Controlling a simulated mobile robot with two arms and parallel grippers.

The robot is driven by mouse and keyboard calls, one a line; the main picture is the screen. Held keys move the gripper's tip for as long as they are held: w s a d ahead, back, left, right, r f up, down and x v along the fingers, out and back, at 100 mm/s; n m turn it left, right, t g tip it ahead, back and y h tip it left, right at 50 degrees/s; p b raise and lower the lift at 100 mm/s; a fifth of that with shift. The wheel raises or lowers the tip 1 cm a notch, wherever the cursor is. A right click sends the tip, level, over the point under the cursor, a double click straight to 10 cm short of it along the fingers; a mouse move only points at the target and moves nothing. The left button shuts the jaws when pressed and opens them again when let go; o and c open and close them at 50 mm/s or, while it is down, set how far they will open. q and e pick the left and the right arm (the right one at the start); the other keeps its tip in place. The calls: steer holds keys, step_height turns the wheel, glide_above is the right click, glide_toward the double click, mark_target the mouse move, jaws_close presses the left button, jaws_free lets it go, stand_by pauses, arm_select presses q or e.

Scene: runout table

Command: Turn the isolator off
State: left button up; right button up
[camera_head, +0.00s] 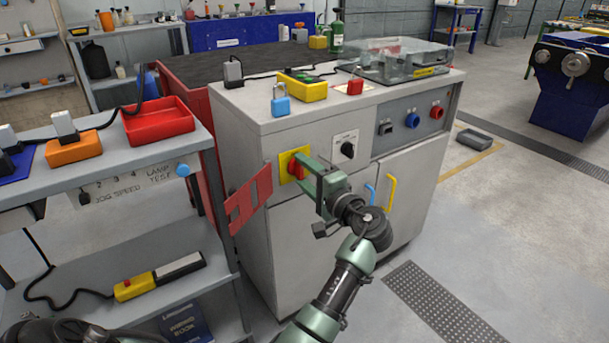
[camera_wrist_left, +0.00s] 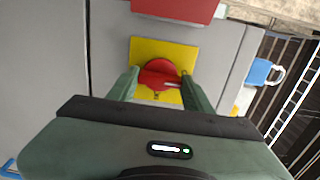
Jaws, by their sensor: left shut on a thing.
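The isolator is a red rotary knob (camera_head: 293,163) on a yellow square plate (camera_head: 283,172) on the front of the grey cabinet (camera_head: 250,150). My left gripper (camera_head: 299,170) reaches the knob from the front, its green fingers hiding part of it. In the left wrist view, the round red knob (camera_wrist_left: 158,74) sits between the fingertips (camera_wrist_left: 160,82), on the yellow plate (camera_wrist_left: 148,48). The gripper is shut on the knob. A pale pointer line on the knob runs toward the right finger in that view. My right gripper is not in view.
A red hinged plate (camera_head: 249,200) sticks out left of the isolator. A black knob (camera_head: 348,149) is just right of it. A blue padlock (camera_head: 281,101) stands on the cabinet top. Yellow handle (camera_head: 391,193) is on the door. A grey bench (camera_head: 95,165) stands close on the left.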

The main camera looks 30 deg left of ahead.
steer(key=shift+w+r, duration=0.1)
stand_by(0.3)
arm_select(q)
steer(key=o, duration=1.4)
steer(key=shift+c, duration=0.2)
